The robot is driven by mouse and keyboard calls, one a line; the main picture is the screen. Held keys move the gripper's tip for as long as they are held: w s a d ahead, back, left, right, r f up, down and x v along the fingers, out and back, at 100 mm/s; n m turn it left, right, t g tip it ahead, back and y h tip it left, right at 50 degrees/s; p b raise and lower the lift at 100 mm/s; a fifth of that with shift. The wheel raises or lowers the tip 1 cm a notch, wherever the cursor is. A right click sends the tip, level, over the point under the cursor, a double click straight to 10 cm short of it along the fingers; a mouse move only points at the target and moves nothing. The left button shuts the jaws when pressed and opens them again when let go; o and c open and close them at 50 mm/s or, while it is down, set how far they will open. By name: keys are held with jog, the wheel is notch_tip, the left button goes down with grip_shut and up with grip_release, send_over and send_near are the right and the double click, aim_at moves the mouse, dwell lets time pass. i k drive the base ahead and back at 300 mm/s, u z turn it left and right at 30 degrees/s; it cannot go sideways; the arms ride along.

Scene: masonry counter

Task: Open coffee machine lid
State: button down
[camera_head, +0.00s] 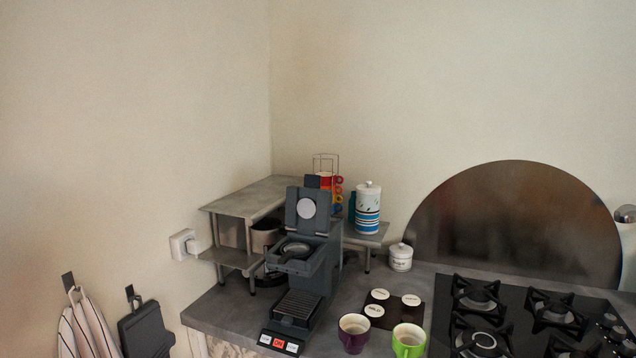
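The dark grey coffee machine (318,270) stands on the counter left of the hob, its drip tray and buttons facing the front. Its lid (308,208) stands raised, tilted up at the back, with a pale round disc on its inner face. The round opening (295,249) under the lid is uncovered. My gripper is not in view, and no part of my arm shows near the machine.
A purple mug (353,334) and a green mug (409,340) stand right of the machine, near a dark board (395,309) with pale discs. A grey shelf (252,197) stands behind and left. A striped canister (367,210) and black hob (515,318) are to the right.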

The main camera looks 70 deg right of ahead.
aim_at(308, 207)
jog(key=k, duration=1.9)
jog(key=z, duration=0.6)
jog(key=i, duration=1)
